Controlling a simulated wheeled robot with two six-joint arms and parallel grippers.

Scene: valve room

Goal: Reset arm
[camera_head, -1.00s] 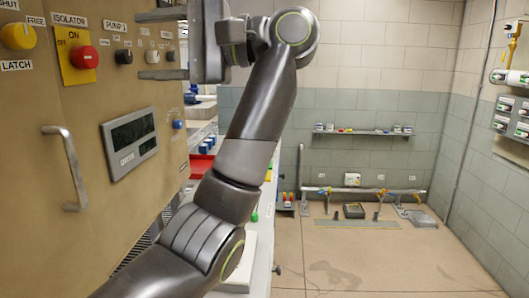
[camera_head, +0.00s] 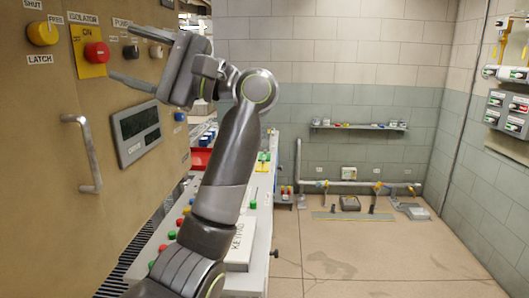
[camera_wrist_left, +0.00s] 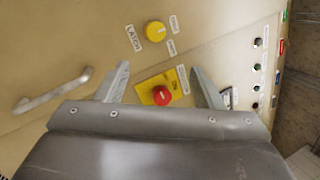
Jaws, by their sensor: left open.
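My left gripper (camera_head: 120,52) is raised in front of the tan panel, its two fingers spread and pointing left at it. The red isolator knob also shows in the head view (camera_head: 97,52). My left arm (camera_head: 232,150) rises from the bottom, bent at the elbow, and hides part of the bench. My right gripper is not in view.
The tan panel carries a yellow latch knob (camera_head: 42,33), a metal handle (camera_head: 86,152) and a dark display (camera_head: 136,134). A bench with coloured buttons and a keypad (camera_head: 239,246) lies below my arm. Open floor (camera_head: 340,260) is at the right; a shelf (camera_head: 358,127) is behind.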

